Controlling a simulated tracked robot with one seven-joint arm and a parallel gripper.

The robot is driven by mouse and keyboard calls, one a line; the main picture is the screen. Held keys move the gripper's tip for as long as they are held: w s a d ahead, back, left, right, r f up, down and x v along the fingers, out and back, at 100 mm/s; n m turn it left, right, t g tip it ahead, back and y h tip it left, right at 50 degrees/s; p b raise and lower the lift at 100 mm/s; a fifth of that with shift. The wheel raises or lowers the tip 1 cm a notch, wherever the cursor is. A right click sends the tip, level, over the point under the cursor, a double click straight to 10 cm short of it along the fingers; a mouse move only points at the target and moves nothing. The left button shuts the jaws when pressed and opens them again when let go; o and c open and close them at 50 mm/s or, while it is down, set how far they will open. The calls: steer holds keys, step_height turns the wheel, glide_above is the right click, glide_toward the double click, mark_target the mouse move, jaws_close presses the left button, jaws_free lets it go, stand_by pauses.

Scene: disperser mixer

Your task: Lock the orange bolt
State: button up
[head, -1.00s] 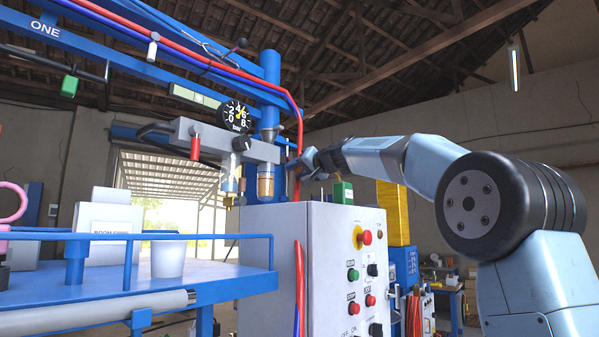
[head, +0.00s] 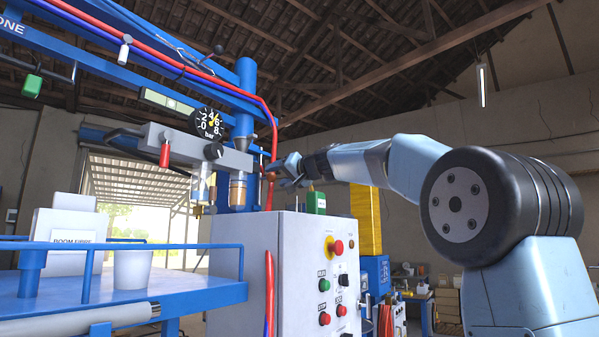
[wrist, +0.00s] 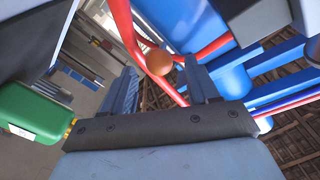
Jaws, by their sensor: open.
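A round orange-brown knob (wrist: 159,61), which looks like the end of the orange bolt, shows in the wrist view beside red hoses. It lies in line with the gap between the fingers of my gripper (wrist: 158,72), slightly beyond the tips. The fingers are apart with nothing between them. In the head view my gripper (head: 283,172) is beside the blue column (head: 245,100), above the grey control cabinet. The bolt is too small there to make out clearly, and I cannot tell whether the gripper touches it.
A green block (head: 316,203) stands on the grey cabinet (head: 290,260) under my arm; it also shows close at the left of the wrist view (wrist: 35,112). Red hoses (head: 272,120) run down by the column. A blue railed table (head: 200,290) stands at left.

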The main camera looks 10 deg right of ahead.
steer(key=v, duration=0.9)
steer(key=shift+s+d, duration=0.15)
steer(key=shift+s, duration=0.05)
